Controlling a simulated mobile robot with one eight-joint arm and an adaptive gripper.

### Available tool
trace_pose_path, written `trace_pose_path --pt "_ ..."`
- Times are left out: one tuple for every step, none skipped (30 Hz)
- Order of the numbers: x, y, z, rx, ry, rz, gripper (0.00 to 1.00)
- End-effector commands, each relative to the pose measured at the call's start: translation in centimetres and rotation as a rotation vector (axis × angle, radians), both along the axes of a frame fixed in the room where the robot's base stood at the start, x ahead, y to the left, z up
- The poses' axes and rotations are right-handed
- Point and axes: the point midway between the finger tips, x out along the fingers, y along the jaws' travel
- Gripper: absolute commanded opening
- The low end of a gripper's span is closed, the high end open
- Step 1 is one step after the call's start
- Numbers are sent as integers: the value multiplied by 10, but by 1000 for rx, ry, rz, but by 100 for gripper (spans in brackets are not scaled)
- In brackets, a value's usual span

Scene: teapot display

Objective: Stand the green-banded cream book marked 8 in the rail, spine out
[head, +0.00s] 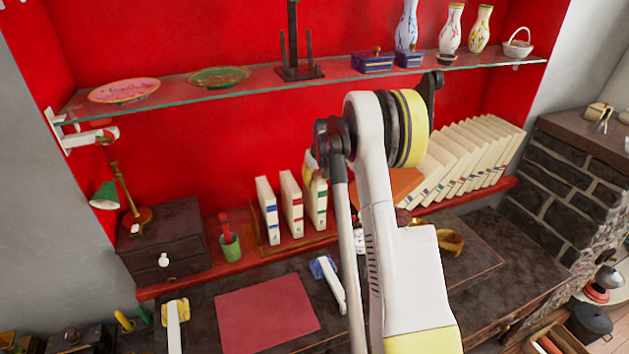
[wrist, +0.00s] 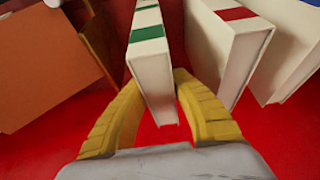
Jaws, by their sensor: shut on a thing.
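The cream book with green bands (head: 317,203) stands upright at the right end of a short row in the head view. In the wrist view the green-banded book (wrist: 150,62) is between the two yellow fingers of my gripper (wrist: 162,88), which is shut on it. Its number is too small to read. The brown wooden rail (head: 287,246) runs along the red shelf at the foot of the row. I cannot tell whether the book's foot touches the rail or shelf. My arm hides most of the gripper in the head view.
A red-banded book (head: 292,206) and a blue-banded book (head: 267,212) stand to the left, close by. An orange box (head: 403,184) and several leaning cream books (head: 470,158) are to the right. A glass shelf (head: 200,98) with dishes hangs above. A green cup (head: 230,247) stands left.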

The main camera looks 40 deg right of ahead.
Motion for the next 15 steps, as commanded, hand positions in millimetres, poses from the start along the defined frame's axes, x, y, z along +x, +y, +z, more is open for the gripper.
trace_pose_path --pt "0 0 1 0 -1 0 0" --pt "0 0 1 0 -1 0 0" --pt "0 0 1 0 -1 0 0" --pt "0 0 1 0 -1 0 0" --pt "0 0 1 0 -1 0 0" --pt "0 0 1 0 -1 0 0" --pt "0 0 1 0 -1 0 0" --pt "0 0 1 0 -1 0 0" --pt "0 0 1 0 -1 0 0" --pt "0 0 0 0 -1 0 0" --pt "0 0 0 0 -1 0 0" --pt "0 0 -1 0 -1 0 0" --pt "0 0 -1 0 -1 0 0" --pt "0 0 -2 0 -1 0 0" --pt "0 0 -2 0 -1 0 0"
